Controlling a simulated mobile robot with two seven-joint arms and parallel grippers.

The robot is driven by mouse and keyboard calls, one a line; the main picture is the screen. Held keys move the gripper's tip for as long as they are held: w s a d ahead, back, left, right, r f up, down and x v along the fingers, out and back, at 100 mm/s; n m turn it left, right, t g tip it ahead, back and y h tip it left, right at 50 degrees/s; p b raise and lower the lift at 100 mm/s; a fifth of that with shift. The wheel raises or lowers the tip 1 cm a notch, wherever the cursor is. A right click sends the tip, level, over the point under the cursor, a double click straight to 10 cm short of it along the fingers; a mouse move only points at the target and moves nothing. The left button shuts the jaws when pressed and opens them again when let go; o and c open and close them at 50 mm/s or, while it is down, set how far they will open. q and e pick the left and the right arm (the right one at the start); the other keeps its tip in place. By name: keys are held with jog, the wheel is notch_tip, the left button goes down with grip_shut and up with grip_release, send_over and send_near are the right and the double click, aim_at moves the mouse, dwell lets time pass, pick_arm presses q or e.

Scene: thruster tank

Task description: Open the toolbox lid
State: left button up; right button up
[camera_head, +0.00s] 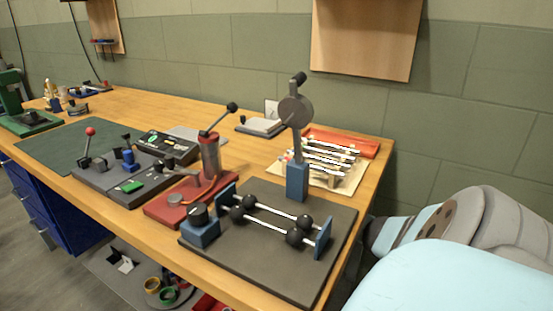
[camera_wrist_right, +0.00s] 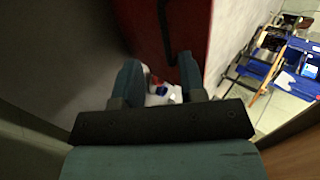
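I cannot pick out the toolbox for certain. In the right wrist view a dark red panel (camera_wrist_right: 178,30) with a black strip stands just beyond my fingers; I cannot tell whether it belongs to the toolbox. My right gripper (camera_wrist_right: 159,72) is open, its two teal fingers apart. A small white, blue and red item (camera_wrist_right: 162,92) shows in the gap between them, and nothing is clearly gripped. In the head view my right arm is at the lower right, with its gripper hidden. My left gripper is not in view.
The wooden workbench (camera_head: 235,112) carries a red press (camera_head: 210,158), a dark plate (camera_head: 250,260) with rods and black knobs, and a red tray (camera_head: 360,144) at the back right. Under the bench are a red object (camera_head: 207,304), partly cut off, and tape rolls (camera_head: 168,296).

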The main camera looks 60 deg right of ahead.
jog(key=shift+v, duration=1.9)
